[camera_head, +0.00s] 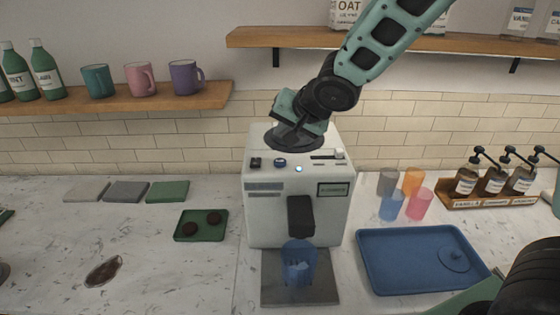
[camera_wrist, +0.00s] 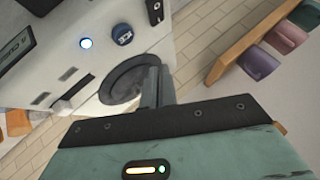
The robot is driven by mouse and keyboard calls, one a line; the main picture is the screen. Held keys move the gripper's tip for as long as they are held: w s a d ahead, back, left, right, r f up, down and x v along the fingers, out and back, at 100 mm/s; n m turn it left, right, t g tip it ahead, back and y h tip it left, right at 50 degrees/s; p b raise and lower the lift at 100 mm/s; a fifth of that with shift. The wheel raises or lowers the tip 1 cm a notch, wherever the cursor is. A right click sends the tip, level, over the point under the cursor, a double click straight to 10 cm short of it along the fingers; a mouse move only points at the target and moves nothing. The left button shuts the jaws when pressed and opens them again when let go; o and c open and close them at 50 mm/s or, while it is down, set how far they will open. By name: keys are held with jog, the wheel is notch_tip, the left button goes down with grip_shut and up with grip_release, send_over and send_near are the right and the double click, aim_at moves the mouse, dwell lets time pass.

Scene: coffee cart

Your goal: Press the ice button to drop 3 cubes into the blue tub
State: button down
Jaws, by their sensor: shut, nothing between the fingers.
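The white machine (camera_head: 262,215) stands in the middle of the counter. Its top panel has a blue button (camera_head: 280,162) with a pale mark, which also shows in the wrist view (camera_wrist: 122,33). A small lit button (camera_head: 298,169) sits beside it; labels are too small to read. The translucent blue tub (camera_head: 299,252) stands under the black spout (camera_head: 300,215); pale lumps show low inside, their number unclear. My gripper (camera_wrist: 153,87) is shut and empty. It is above the rear of the machine's top, by the round dark lid (camera_wrist: 122,80), apart from the buttons.
A black knob (camera_head: 255,162) and a slider (camera_head: 325,156) share the panel. Several coloured cups (camera_head: 413,180), a blue tray (camera_head: 385,262) and a pump bottle rack (camera_head: 490,200) stand right. A green tray (camera_head: 190,235) lies left. Wall shelves (camera_head: 130,98) hang behind.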

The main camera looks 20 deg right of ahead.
aim_at(283, 163)
jog(key=shift+r, duration=0.1)
dwell(0.3)
jog(key=shift+r+p, duration=1.15)
jog(key=shift+r, duration=0.65)
jog(key=shift+f, duration=0.15)
notch_tip(283, 163, down, 9)
jog(key=b, duration=0.7)
jog(key=shift+r, duration=0.2)
jog(key=shift+f, duration=0.1)
dwell(0.8)
jog(key=shift+f+b, duration=0.3)
jog(key=shift+b, duration=0.1)
